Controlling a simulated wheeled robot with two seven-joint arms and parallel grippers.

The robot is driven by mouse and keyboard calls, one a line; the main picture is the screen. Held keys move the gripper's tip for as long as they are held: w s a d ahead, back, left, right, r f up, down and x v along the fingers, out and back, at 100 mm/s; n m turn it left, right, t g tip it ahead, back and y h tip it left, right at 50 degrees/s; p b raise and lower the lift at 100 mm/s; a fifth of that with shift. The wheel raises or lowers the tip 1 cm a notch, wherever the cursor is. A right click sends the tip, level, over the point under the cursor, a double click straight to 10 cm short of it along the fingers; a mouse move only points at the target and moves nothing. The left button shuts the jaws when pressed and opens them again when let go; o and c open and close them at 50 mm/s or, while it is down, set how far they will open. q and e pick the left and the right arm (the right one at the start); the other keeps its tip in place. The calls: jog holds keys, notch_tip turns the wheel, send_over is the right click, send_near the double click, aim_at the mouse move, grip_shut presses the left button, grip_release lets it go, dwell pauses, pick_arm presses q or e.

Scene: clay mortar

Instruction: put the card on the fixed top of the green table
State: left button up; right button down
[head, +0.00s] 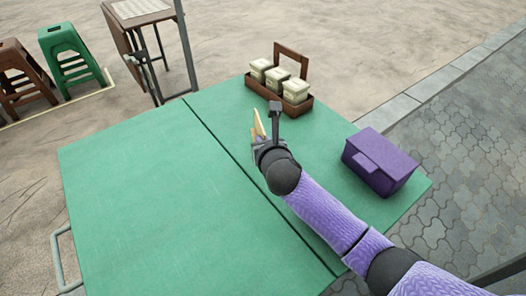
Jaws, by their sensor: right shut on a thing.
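The green table (140,200) fills the middle of the head view. A dark straight seam divides its top into a left panel and a right panel (222,118). My right gripper (264,134) is over the right panel, close to the seam, shut on a small pale yellow card (258,122). The card stands up on edge from the jaws, and its lower part is hidden by the gripper. I cannot tell whether it touches the table. My left gripper is not in view.
A brown wooden carrier (262,97) with several lidded cream containers stands at the back of the right panel. A purple lidded box (380,160) stands at the right edge. The left panel is bare. Stools (72,60) and a small folding table (140,12) stand beyond.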

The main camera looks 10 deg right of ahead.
notch_tip(320, 180, down, 5)
jog(key=shift+f+b, duration=0.1)
jog(key=shift+b, duration=1.15)
jog(key=shift+r, duration=0.35)
jog(key=shift+f, duration=0.1)
jog(key=c, duration=1.2)
grip_release()
jog(key=o, duration=0.4)
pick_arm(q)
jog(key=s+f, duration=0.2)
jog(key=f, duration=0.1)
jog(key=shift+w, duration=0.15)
